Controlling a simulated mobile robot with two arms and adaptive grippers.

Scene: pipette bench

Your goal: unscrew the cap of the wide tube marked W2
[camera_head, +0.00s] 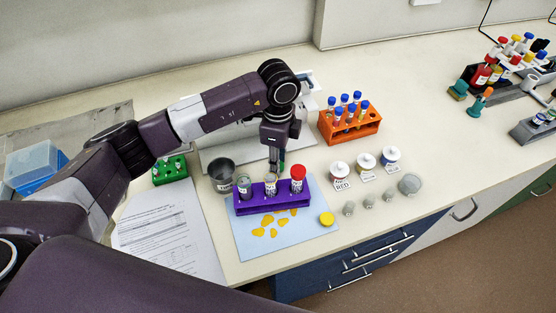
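A purple rack (264,203) on a pale blue mat holds three wide tubes upright. The left tube (244,187) has a grey-looking top, the middle tube (270,186) has a printed label, and the right tube (297,185) has a red cap (298,172). The labels are too small to tell which is W2. My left gripper (276,168) points down at the middle tube's top, with a bit of green by its fingertips. Whether it grips a cap is unclear. My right gripper is out of view.
A yellow cap (327,218) and several yellow pieces (268,220) lie on the blue mat (250,243). A grey cup (222,177) stands left of the rack. An orange rack (350,130) of blue-capped tubes stands behind; labelled jars (340,172) stand right.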

